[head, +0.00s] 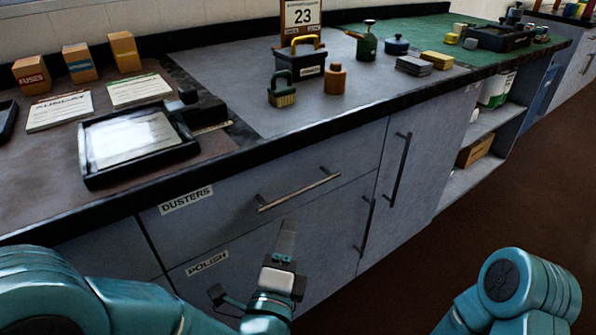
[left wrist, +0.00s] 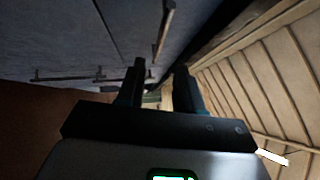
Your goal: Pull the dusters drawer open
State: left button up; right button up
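The dusters drawer (head: 235,213) is the upper grey front below the worktop, with a white DUSTERS label (head: 186,200). It looks shut, flush with the fronts around it. Its handle (head: 298,190) is a straight metal bar. My left gripper (head: 287,232) is in front of the cabinet, below this handle and apart from it in the head view. In the left wrist view the two dark fingers of my left gripper (left wrist: 160,68) stand apart with nothing between them. Bar handles show there beyond the fingers, but I cannot tell which is which. My right gripper is out of view.
The POLISH drawer (head: 235,262) is below. A cupboard door handle (head: 398,170) and another bar (head: 366,225) stand out to the right. A black tray (head: 97,178) with paper sits near the worktop edge. Open shelves (head: 490,122) and clear brown floor lie at right.

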aim_at(298, 191)
pick_arm(q)
jog(key=b+x, duration=0.1)
jog(key=x, duration=1)
grip_shut()
